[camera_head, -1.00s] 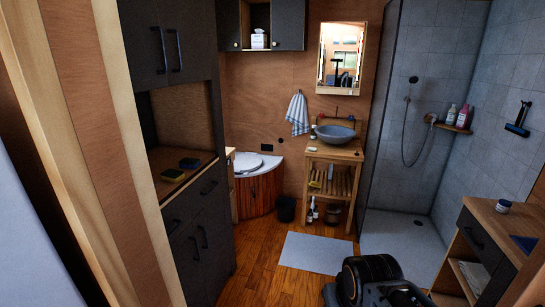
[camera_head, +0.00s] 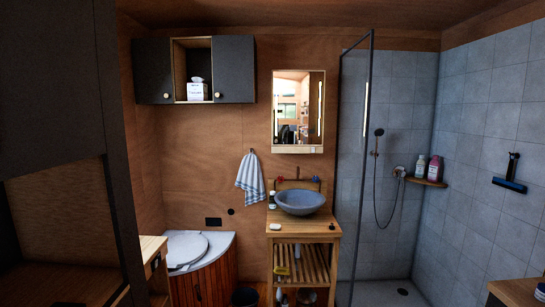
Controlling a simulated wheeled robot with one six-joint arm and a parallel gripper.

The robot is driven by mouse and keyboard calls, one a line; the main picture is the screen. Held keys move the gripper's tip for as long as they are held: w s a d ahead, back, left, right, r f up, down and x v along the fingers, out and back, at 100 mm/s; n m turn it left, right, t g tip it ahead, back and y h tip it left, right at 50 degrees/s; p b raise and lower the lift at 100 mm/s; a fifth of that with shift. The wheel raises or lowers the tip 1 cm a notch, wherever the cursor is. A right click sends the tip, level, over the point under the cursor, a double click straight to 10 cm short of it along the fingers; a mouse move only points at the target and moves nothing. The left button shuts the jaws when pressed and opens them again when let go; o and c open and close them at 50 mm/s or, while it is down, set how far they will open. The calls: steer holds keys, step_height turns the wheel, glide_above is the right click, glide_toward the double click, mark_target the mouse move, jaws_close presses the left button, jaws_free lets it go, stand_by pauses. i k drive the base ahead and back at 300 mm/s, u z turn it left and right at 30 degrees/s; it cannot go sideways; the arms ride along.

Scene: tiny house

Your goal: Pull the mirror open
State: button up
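The mirror (camera_head: 298,108) is a tall rectangle in a wooden frame on the back wall, above the sink. It appears flat against the wall and shut. A thin wooden strip (camera_head: 298,149) runs along its bottom edge, with a small dark detail near the right end. The glass reflects the room and a window. My gripper is not in view now, so its state and distance from the mirror are hidden.
A grey bowl sink (camera_head: 301,201) on a wooden stand (camera_head: 305,229) stands below the mirror. A glass shower panel (camera_head: 354,170) is to the right. A striped towel (camera_head: 250,178), wall cabinet (camera_head: 153,71) and toilet (camera_head: 187,250) are to the left.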

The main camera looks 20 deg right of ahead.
mark_target(298, 97)
steer(key=z, duration=1.35)
steer(key=i, duration=2.25)
steer(key=u, duration=2.05)
steer(key=i, duration=1.7)
